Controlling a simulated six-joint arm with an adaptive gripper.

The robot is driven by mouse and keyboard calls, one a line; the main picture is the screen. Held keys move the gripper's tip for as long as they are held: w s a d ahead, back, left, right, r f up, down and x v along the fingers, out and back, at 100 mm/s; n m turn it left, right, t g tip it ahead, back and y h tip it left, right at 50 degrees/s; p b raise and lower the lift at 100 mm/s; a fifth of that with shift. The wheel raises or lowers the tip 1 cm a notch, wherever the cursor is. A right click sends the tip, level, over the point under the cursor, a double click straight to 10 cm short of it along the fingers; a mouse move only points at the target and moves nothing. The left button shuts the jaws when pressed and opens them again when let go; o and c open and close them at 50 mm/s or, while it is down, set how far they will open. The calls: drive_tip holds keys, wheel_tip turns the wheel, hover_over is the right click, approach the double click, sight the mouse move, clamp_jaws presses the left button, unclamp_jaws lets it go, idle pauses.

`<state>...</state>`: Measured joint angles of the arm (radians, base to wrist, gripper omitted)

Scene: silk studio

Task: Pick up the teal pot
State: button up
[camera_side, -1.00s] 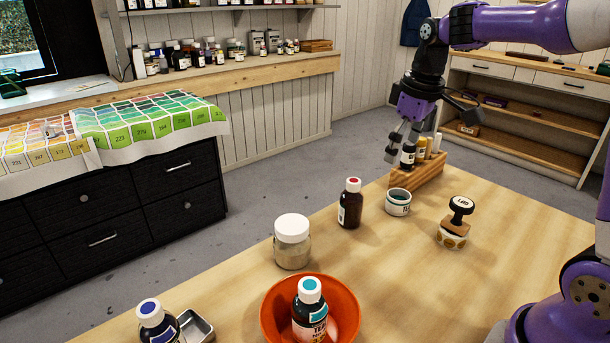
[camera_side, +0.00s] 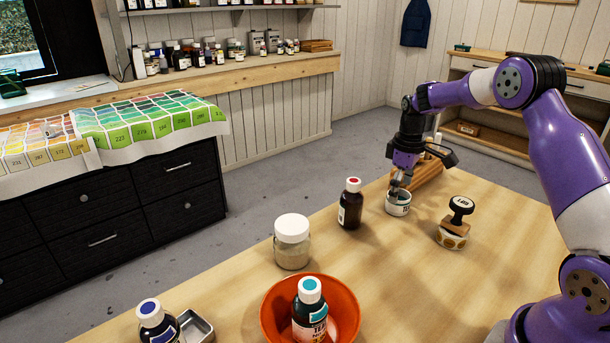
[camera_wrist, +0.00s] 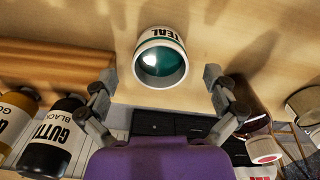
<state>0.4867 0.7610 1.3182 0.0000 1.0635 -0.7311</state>
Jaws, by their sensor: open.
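The teal pot (camera_side: 398,208) is a small white open pot with dark lettering, standing upright on the wooden table. In the wrist view the teal pot (camera_wrist: 161,62) shows its TEAL label and the glossy teal paint inside. My gripper (camera_side: 398,188) is just above the pot in the side view and hides part of its rim. In the wrist view my gripper (camera_wrist: 162,88) is open, with one finger to each side of the pot and a gap on both sides. Nothing is held.
A wooden rack (camera_side: 428,178) with bottles stands close behind the pot. A dark red-capped bottle (camera_side: 350,208) is to its left, a stamp (camera_side: 459,211) on a roll to its right. A white-lidded jar (camera_side: 292,243) and an orange bowl (camera_side: 344,307) are nearer. The right of the table is clear.

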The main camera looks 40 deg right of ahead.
wheel_tip(320, 180, down, 2)
drive_tip(key=shift+f, duration=0.25)
drive_tip(key=c, duration=1.3)
drive_tip(key=shift+o, duration=0.2)
